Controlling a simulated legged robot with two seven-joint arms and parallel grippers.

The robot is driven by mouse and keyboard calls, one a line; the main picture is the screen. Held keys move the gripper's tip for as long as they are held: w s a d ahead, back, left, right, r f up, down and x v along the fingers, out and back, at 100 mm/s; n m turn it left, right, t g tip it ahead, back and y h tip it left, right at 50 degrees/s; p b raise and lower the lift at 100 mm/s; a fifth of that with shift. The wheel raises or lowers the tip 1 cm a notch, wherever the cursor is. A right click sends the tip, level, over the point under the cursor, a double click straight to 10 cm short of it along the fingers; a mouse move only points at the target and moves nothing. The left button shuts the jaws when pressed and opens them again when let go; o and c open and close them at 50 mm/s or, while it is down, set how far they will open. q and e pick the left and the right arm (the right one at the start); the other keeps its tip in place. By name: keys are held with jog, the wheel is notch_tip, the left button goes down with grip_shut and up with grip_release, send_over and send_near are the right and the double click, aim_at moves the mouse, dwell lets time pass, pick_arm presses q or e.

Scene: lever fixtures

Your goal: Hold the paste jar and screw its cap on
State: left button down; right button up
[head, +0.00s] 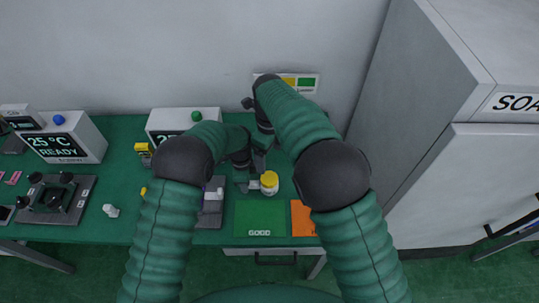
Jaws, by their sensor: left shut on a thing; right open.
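The paste jar (269,187) is a small pale container with a yellow top, upright near the middle of the green bench. I cannot tell whether the yellow is a cap resting on it or its contents. My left gripper (256,184) is shut on the jar from its left side. No separate cap is clearly visible.
A green mat marked GOOD (262,216) and an orange mat (301,217) lie in front of the jar. Instrument boxes, a grey fixture (55,199) and small bottles stand to the left. A large white cabinet (465,180) stands at the right.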

dwell(0.3)
jog(key=n+g+y, duration=0.1)
jog(key=n+y, duration=0.3)
jog(key=n, duration=0.5)
send_near(270, 179)
jog(key=x, duration=0.8)
jog(key=shift+w+f, duration=0.2)
jog(key=shift+f, duration=0.1)
jog(key=c, duration=1.4)
jog(key=m, duration=0.2)
jog(key=m+t, duration=0.1)
jog(key=m, duration=0.1)
jog(key=m+t, duration=0.1)
jog(key=m, duration=0.1)
jog(key=shift+s, duration=0.35)
jog(key=m+t, duration=0.1)
jog(key=m, duration=0.1)
jog(key=m+t, duration=0.1)
jog(key=m, duration=0.2)
jog(key=shift+s+a+h, duration=0.2)
jog(key=shift+h, duration=0.1)
jog(key=m+t+h, duration=0.1)
jog(key=m, duration=0.2)
jog(key=shift+w+a, duration=0.1)
jog(key=o, duration=1.5)
jog(key=shift+c, duration=0.2)
